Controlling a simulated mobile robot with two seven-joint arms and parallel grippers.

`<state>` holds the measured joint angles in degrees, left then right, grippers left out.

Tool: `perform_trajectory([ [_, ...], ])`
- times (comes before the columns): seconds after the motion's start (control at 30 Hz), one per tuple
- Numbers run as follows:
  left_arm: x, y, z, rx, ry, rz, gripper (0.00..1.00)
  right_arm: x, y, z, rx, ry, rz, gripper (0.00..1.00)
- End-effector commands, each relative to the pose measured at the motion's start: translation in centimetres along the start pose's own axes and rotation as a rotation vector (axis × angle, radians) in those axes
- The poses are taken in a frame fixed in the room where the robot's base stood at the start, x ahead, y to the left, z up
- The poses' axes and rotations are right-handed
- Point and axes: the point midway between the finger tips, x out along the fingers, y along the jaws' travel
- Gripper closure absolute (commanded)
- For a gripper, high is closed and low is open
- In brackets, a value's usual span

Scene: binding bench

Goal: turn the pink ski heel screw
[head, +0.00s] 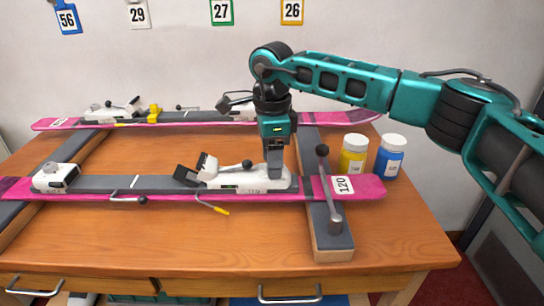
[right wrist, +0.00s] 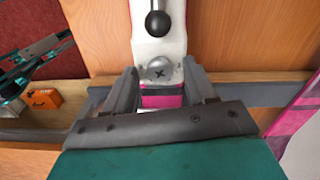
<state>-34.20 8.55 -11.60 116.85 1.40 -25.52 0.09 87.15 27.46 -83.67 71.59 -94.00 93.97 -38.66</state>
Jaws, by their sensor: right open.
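The near pink ski (head: 362,186) lies across the bench with a white heel piece (head: 250,181) on its grey binding strip. In the right wrist view, the heel screw (right wrist: 159,69) is a grey cross-slotted disc on the white heel piece, below a black lever knob. My right gripper (head: 274,170) points down over the right end of the heel piece. In the right wrist view its open fingers (right wrist: 158,74) stand either side of the white housing around the screw. Touch cannot be told. The screw is hidden in the head view. My left gripper is not in the head view.
A second pink ski (head: 57,123) lies behind. A clamp lever (head: 322,151) stands right of the gripper on a padded support (head: 333,238). Yellow (head: 353,160) and blue (head: 390,160) jars stand at the right. The front bench top (head: 170,240) is clear.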

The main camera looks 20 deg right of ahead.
Motion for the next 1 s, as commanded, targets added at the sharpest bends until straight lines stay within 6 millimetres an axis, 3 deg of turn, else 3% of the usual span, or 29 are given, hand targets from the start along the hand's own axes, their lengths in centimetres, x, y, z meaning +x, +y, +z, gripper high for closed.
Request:
perform_trajectory([
  [0.17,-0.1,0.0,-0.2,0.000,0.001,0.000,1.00,-2.0,-0.1,0.1,0.000,-0.003,-0.005,0.44],
  [0.6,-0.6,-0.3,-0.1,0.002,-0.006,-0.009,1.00,-11.1,0.0,0.0,0.000,-0.002,-0.004,0.44],
  [0.8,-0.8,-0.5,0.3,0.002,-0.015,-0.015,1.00,-12.7,0.0,0.0,-0.001,-0.001,-0.001,0.44],
  [1.0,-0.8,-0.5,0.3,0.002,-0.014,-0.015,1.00,-12.9,0.0,0.0,-0.001,-0.001,0.000,0.44],
])
